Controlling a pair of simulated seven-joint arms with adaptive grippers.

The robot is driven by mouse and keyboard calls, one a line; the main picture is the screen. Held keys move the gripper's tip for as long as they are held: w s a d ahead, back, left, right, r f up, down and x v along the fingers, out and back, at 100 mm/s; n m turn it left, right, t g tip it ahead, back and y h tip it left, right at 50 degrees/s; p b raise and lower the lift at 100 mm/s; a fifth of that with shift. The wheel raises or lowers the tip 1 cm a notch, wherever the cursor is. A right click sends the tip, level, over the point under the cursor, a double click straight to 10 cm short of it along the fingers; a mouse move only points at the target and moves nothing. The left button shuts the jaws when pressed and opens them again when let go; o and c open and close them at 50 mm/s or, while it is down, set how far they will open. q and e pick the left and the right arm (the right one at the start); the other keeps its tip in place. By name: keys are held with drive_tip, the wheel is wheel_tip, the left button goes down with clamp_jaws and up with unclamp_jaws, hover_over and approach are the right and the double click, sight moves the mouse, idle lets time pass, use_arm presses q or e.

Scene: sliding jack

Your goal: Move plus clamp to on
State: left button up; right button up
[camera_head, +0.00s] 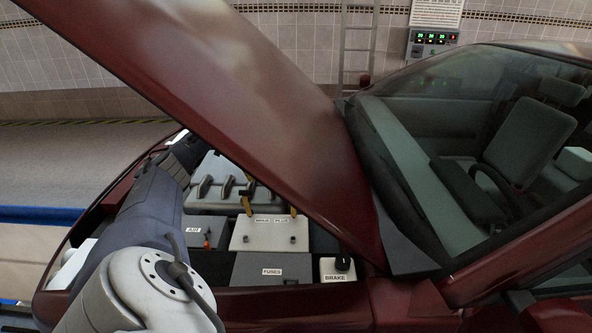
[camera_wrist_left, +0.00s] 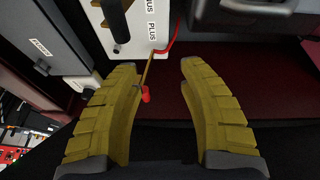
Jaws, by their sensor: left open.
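The white battery box (camera_head: 270,234) carries the MINUS and PLUS labels. Two yellow clamp parts show on it, the plus clamp (camera_head: 293,211) beside the hood edge and the minus clamp (camera_head: 246,206) left of it. In the left wrist view, the white box (camera_wrist_left: 147,25) shows at the top, with a red cable (camera_wrist_left: 172,38) by the PLUS label. My left gripper (camera_wrist_left: 157,66) is open. A thin rod with a red tip (camera_wrist_left: 145,95) shows between its yellow fingers, nearer the left one; I cannot tell whether they touch. My right gripper is not in view.
The raised dark red hood (camera_head: 230,100) slants over the engine bay. An AIR box (camera_head: 200,232), a FUSES box (camera_head: 270,268) and a BRAKE cap (camera_head: 342,268) stand around the battery box. A control panel (camera_head: 432,40) hangs on the tiled wall.

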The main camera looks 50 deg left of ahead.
use_arm(q)
drive_tip(key=shift+m+h, duration=0.3)
drive_tip(key=w+d, duration=0.2)
drive_tip(key=d, duration=0.1)
drive_tip(key=w+d, duration=0.2)
drive_tip(key=d, duration=0.2)
drive_tip(key=w+d, duration=0.3)
drive_tip(key=d, duration=0.1)
drive_tip(key=shift+d+f, duration=0.1)
drive_tip(key=shift+f, duration=0.15)
drive_tip(key=x, duration=0.3)
drive_tip(key=shift+s+f, duration=0.1)
drive_tip(key=shift+f, duration=0.1)
drive_tip(key=shift+x, duration=0.85)
drive_tip(key=shift+c, duration=0.2)
drive_tip(key=shift+r, duration=0.1)
clamp_jaws()
